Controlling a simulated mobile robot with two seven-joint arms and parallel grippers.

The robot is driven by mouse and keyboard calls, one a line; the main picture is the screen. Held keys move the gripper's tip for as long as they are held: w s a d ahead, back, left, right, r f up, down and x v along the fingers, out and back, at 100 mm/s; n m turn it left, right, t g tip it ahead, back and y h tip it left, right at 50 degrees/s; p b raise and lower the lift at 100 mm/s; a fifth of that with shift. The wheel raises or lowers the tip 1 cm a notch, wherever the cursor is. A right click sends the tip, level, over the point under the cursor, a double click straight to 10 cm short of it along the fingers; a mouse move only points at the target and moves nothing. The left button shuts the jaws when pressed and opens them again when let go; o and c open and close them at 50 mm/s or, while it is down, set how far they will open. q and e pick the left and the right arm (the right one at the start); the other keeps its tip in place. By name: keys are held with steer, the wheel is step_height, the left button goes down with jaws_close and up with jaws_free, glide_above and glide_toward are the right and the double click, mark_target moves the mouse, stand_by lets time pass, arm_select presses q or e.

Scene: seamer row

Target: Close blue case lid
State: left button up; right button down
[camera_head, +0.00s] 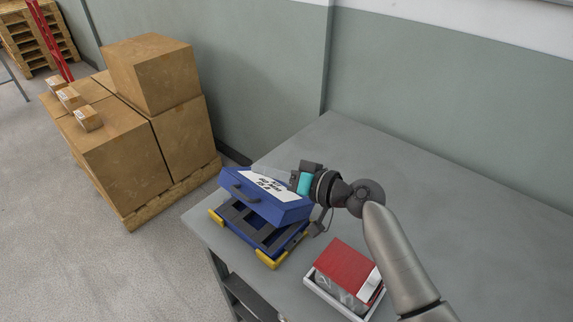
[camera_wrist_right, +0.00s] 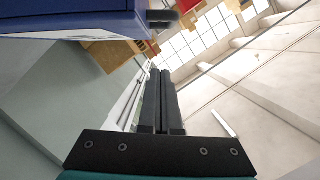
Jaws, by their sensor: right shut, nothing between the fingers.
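The blue case (camera_head: 290,241) stands on the grey table with yellow corners at its front. Its lid (camera_head: 236,196), with a dark handle and a white label, is partly open and tilted over the base; dark compartments show in the gap below. My right gripper (camera_head: 304,182) is at the back right of the lid, its fingertips hidden there. In the right wrist view the gripper (camera_wrist_right: 160,75) is shut and empty, with the blue lid (camera_wrist_right: 70,22) above it at the upper left. I cannot tell whether they touch. My left gripper is not in view.
A pale tray (camera_head: 333,301) with a red-topped item (camera_head: 346,265) stands on the table (camera_head: 470,220) right of the case, beside my right arm. Cardboard boxes (camera_head: 150,75) on a pallet stand at the left. The table's far right is clear.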

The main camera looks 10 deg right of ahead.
mark_target(234, 190)
steer(key=s+a+f+n, duration=0.1)
steer(key=a, duration=0.1)
steer(key=s+a+f+n+h+b, duration=0.1)
steer(key=s+a+f+n, duration=0.1)
steer(key=shift+a+f, duration=0.1)
steer(key=shift+f, duration=0.1)
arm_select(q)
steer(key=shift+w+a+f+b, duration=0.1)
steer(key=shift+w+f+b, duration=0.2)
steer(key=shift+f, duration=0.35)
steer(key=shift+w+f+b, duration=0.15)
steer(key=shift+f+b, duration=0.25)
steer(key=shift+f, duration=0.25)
arm_select(e)
steer(key=shift+s+a+f+n+t+h, duration=0.25)
steer(key=shift+s+a+f+n, duration=0.4)
steer(key=shift+f, duration=0.75)
steer(key=shift+s+a+f+n+t+h, duration=0.15)
steer(key=shift+s+a+f+n+h, duration=0.2)
steer(key=shift+a+f+n, duration=0.75)
steer(key=shift+s+a+f+n+t+h, duration=0.3)
steer(key=shift+s+f, duration=0.3)
steer(key=shift+f, duration=1.1)
